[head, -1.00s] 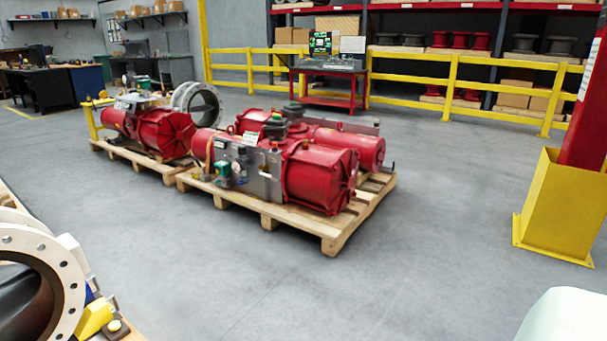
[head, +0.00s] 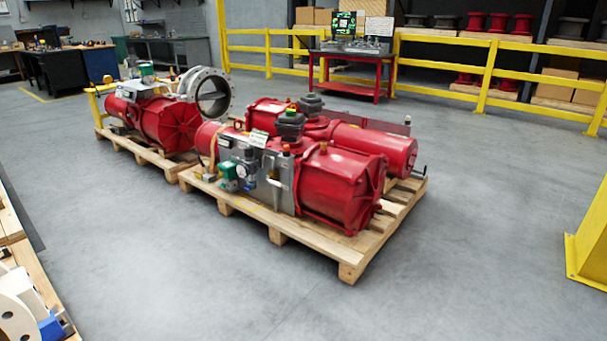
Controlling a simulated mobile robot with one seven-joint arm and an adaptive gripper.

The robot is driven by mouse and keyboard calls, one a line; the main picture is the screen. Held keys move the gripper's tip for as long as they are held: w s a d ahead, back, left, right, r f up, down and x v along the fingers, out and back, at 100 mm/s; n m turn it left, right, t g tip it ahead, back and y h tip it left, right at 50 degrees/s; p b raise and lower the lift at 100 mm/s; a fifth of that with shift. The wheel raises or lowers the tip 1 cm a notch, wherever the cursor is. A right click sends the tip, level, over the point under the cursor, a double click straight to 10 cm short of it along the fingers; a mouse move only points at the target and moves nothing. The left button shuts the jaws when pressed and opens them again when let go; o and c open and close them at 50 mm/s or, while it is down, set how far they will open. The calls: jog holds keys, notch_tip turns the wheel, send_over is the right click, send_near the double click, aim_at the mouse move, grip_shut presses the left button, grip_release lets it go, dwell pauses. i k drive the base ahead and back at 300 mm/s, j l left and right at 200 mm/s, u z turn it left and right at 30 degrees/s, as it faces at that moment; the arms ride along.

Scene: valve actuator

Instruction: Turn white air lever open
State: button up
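A red valve actuator (head: 345,185) lies on a wooden pallet (head: 350,262) in the middle of the head view. A grey control panel (head: 265,185) is fixed to its near side, with a green part (head: 228,172) and a round gauge on it. A second red actuator (head: 170,122) stands on another pallet behind and to the left. I cannot make out a white air lever at this distance. My gripper is not in view.
Grey floor (head: 160,270) lies clear in front of the pallets. A yellow post base (head: 590,245) stands at the right edge. White flanged parts (head: 22,300) on a pallet are at the lower left. A yellow railing (head: 485,75) and a red cart (head: 350,72) are behind.

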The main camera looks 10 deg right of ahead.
aim_at(268, 178)
jog(key=i+z, duration=0.15)
jog(key=i, duration=1.1)
jog(key=i+l+u, duration=0.1)
jog(key=i+l, duration=0.35)
jog(key=i+j, duration=0.2)
jog(key=i, duration=0.4)
jog(key=i+j+u, duration=0.1)
jog(key=i, duration=0.5)
jog(key=i+j, duration=0.3)
jog(key=k+j+u, duration=0.05)
jog(key=j, duration=0.1)
